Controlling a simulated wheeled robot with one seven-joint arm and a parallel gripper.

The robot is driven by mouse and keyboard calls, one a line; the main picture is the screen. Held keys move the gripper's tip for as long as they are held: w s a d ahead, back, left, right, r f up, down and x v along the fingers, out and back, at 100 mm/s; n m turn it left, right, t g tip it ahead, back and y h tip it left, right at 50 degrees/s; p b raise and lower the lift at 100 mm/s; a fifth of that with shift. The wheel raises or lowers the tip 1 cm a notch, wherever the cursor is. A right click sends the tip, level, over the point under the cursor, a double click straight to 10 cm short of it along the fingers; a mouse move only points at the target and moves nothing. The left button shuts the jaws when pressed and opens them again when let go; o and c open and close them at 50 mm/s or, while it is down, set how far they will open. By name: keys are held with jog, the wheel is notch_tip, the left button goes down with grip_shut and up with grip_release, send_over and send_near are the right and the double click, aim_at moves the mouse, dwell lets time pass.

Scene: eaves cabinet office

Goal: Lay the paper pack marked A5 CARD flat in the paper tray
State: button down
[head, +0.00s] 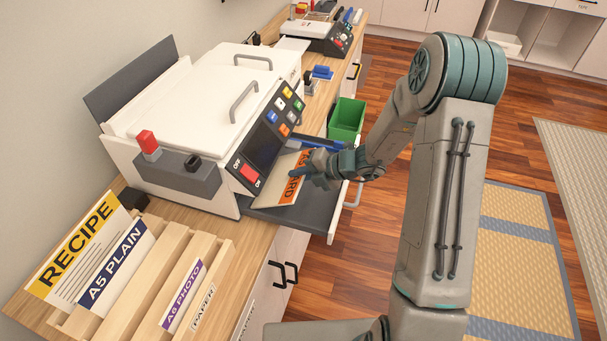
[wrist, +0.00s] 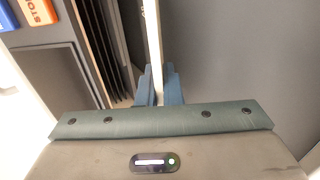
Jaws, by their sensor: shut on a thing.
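The paper pack marked A5 CARD (head: 290,185) is white with an orange label, of which "CARD" reads clearly. My gripper (head: 318,168) is shut on its right side. The pack is tilted up over the dark grey paper tray (head: 312,217), which sticks out from the front of the white machine. I cannot tell whether its lower edge touches the tray. In the wrist view, the pack (wrist: 153,45) shows edge-on as a thin pale strip between the blue fingertips (wrist: 158,88).
The white machine (head: 205,105) with its button panel stands right behind the tray. A green bin (head: 346,117) stands beyond the tray.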

jog(key=c, duration=0.9)
grip_release()
jog(key=s+d+r+p, duration=0.2)
jog(key=d+r+p, duration=0.5)
jog(key=r+p, duration=0.3)
jog(key=shift+s+r+p, duration=0.3)
jog(key=shift+r+p, duration=0.05)
jog(key=shift+p, duration=0.8)
dwell(0.6)
